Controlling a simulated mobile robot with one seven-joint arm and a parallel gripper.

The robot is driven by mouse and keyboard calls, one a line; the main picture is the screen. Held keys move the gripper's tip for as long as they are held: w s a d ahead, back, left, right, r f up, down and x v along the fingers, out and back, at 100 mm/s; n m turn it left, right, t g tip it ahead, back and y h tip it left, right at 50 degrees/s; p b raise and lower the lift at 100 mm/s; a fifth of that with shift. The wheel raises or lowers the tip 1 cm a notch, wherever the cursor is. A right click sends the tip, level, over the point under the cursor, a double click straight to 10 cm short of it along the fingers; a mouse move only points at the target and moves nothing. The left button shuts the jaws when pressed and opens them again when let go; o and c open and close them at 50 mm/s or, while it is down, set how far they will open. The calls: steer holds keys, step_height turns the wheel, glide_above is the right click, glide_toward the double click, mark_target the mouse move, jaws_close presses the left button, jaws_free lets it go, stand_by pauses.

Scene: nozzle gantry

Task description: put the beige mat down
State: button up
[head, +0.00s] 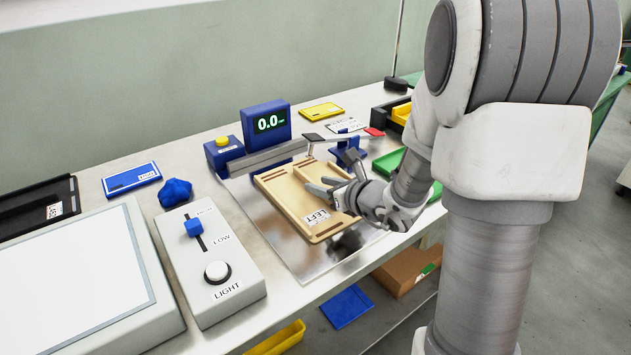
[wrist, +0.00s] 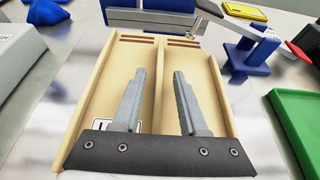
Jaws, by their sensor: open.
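The beige mat (head: 284,196) looks like a shallow two-part tray with raised edges, dark slots at its ends and a LEFT label. It lies flat on a shiny metal plate (head: 285,252) on the bench. My gripper (head: 326,187) is open above its right half.
A blue display (head: 268,122) reading 0.0 and a blue stand (head: 350,148) with a thin arm stand behind the mat. A slider and light control box (head: 208,262) is to the left. A green tray (head: 390,164) lies close on the right. The bench's front edge is near.

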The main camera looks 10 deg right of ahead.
steer(key=p+v, duration=0.1)
steer(key=v, duration=0.8)
steer(key=shift+r+p, duration=0.1)
steer(key=shift+p, duration=0.2)
steer(key=s+a+r+n+g+y, duration=0.45)
steer(key=s+a+n+g, duration=0.25)
steer(key=s+a+n, duration=0.8)
steer(key=s+d+r+n+h, duration=0.2)
steer(key=d+n+h, duration=0.2)
steer(key=n, duration=0.4)
steer(key=s+d+r+n+h, duration=0.2)
steer(key=d+n+h, duration=0.3)
steer(key=n, duration=0.3)
steer(key=shift+s+d+n, duration=0.3)
steer(key=shift+s+d, duration=0.1)
steer(key=shift+d, duration=0.35)
steer(key=shift+r+h, duration=0.2)
steer(key=shift+h, duration=0.05)
step_height(320, 180, up, 13)
steer(key=p, duration=1.3)
steer(key=shift+r+p, duration=0.2)
steer(key=shift+p, duration=0.15)
